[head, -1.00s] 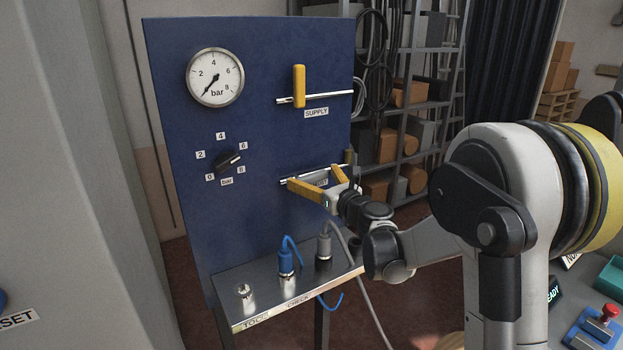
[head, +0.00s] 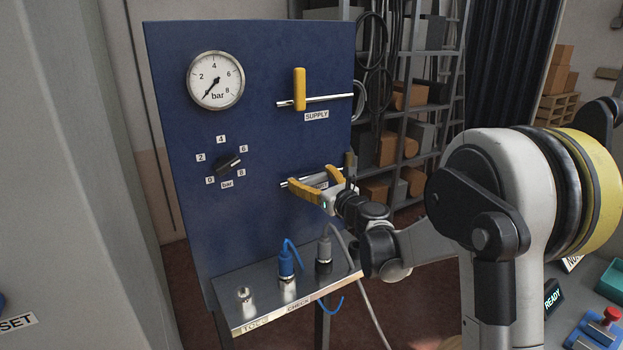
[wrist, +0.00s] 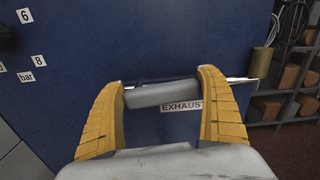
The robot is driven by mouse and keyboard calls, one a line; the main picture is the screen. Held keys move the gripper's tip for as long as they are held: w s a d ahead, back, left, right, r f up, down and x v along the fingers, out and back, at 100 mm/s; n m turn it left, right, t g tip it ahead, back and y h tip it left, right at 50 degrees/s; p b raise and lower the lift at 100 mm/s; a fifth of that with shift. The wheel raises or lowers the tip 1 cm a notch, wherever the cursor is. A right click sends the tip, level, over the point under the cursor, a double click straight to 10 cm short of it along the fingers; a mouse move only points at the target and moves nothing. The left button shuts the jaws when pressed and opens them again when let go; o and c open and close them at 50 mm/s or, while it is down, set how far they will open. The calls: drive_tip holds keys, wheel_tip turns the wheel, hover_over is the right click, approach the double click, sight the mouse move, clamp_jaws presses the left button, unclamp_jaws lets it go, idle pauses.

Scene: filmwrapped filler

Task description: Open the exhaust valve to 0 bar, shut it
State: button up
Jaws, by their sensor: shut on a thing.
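The exhaust valve's grey bar handle (wrist: 162,94) lies nearly along its pipe, slightly tilted, beside the partly covered EXHAUST label (wrist: 181,106). My gripper (wrist: 164,78) is shut on this handle, one yellow finger at each end. In the head view my gripper (head: 311,175) is at the lower right of the blue panel (head: 260,140), and its fingers hide much of the valve. The round pressure gauge (head: 216,80) at upper left has its needle pointing to the lower left, below the 2, near the bottom of its scale.
The supply valve's yellow handle (head: 299,89) stands upright across its pipe above my gripper. A black bar knob (head: 229,163) sits left on the panel. Below is a metal shelf (head: 262,296) with a blue connector (head: 286,262) and a grey connector (head: 324,250) with hoses.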

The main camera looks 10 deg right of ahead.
sight(291, 170)
drive_tip(key=n, duration=0.3)
drive_tip(key=r+n, duration=0.1)
drive_tip(key=shift+s+a+n, duration=0.2)
drive_tip(key=shift+a+n, duration=0.2)
drive_tip(key=n, duration=0.2)
drive_tip(key=a+n, duration=0.1)
drive_tip(key=shift+s+r+n+p, duration=0.15)
drive_tip(key=shift+r+n+p, duration=0.15)
drive_tip(key=shift+r+p, duration=0.05)
drive_tip(key=n, duration=0.2)
drive_tip(key=a+n, duration=0.1)
drive_tip(key=n, duration=0.1)
drive_tip(key=shift+s+a+r, duration=0.1)
drive_tip(key=shift+s+r, duration=0.05)
drive_tip(key=shift+s, duration=0.05)
drive_tip(key=shift+s+a+n, duration=0.1)
drive_tip(key=shift+a+n, duration=0.2)
drive_tip(key=shift+n, duration=0.85)
drive_tip(key=shift+s+a+n, duration=0.1)
drive_tip(key=shift+a+n, duration=0.2)
drive_tip(key=shift+n, duration=0.85)
drive_tip(key=o, duration=1.2)
drive_tip(key=shift+s, duration=0.1)
drive_tip(key=v, duration=1.2)
